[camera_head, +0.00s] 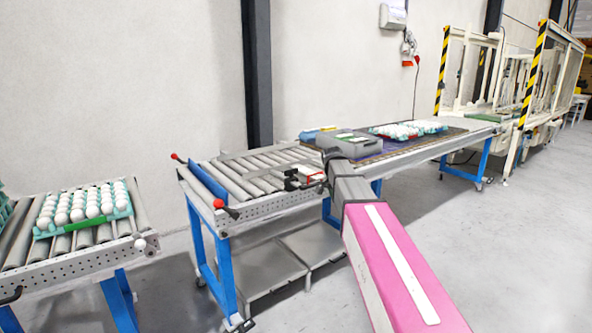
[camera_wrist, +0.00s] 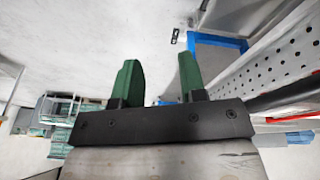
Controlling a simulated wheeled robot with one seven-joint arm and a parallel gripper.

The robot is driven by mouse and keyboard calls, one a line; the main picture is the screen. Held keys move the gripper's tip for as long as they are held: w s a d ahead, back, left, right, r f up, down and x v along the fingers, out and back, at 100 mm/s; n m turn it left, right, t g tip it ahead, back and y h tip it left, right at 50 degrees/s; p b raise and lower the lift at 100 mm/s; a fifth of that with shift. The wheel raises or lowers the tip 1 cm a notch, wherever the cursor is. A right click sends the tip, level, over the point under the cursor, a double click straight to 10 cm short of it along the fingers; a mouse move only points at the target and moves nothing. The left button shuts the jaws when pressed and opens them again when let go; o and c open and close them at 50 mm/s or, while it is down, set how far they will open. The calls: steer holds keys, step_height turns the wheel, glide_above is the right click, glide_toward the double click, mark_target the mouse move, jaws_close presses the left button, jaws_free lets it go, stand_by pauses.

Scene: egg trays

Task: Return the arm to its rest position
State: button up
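My gripper (camera_wrist: 160,82) shows in the wrist view as a dark mount with two green fingers standing well apart. No object is between them; behind the gap is pale floor. In the head view my pink and grey arm reaches from the lower right toward the roller conveyor (camera_head: 240,208). The gripper's fingertips cannot be made out there. A tray of white eggs (camera_head: 84,206) sits on the left conveyor (camera_head: 75,258), apart from my arm. More egg trays (camera_head: 408,130) lie on the far table.
The perforated conveyor rail (camera_wrist: 285,62), a blue leg (camera_wrist: 215,40) and a red bar (camera_wrist: 290,98) are close on the right of the wrist view. Stacked teal trays (camera_wrist: 62,108) stand at its left. Open floor (camera_head: 520,250) lies right of my arm in the head view.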

steer(key=s+d+f+n+g+y, duration=0.1)
steer(key=s+f+n, duration=0.6)
steer(key=s+f, duration=1.7)
steer(key=s+y, duration=0.1)
steer(key=s, duration=0.2)
steer(key=shift+d+f+g+y, duration=0.15)
steer(key=shift+d+g+y, duration=0.15)
steer(key=shift+d+g, duration=0.1)
